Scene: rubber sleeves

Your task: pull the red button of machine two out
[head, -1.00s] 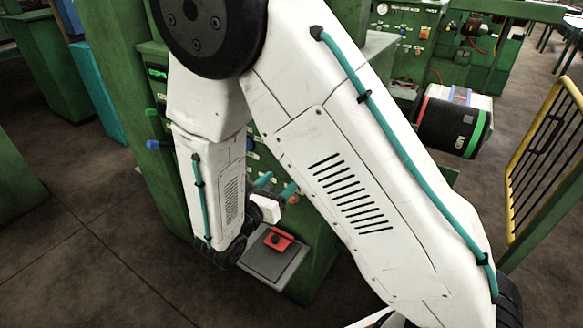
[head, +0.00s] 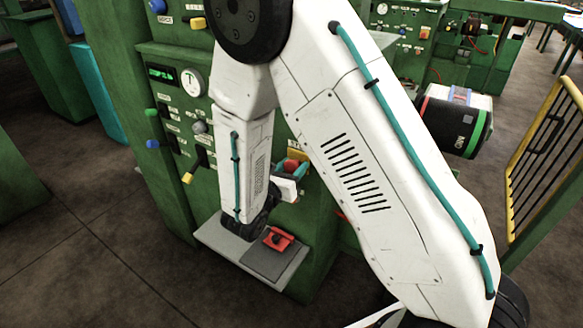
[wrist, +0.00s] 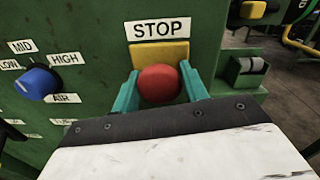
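The red button (wrist: 160,85) is a round red knob on a yellow plate (wrist: 160,54) under a STOP label (wrist: 157,29). It also shows in the head view (head: 291,167), partly hidden by my gripper. My gripper (wrist: 160,90) has its two teal fingers at the left and right sides of the button. The fingers stand apart, about the button's width; I cannot tell whether they touch it. In the head view my gripper (head: 289,176) is at the front of the green machine (head: 180,80). No machine number is readable.
A blue knob (wrist: 37,83) with LOW, MID and HIGH labels is left of the button. Below my gripper a grey shelf (head: 225,248) juts out, carrying a red control (head: 278,239). A yellow railing (head: 545,140) stands at right. Open floor lies at left.

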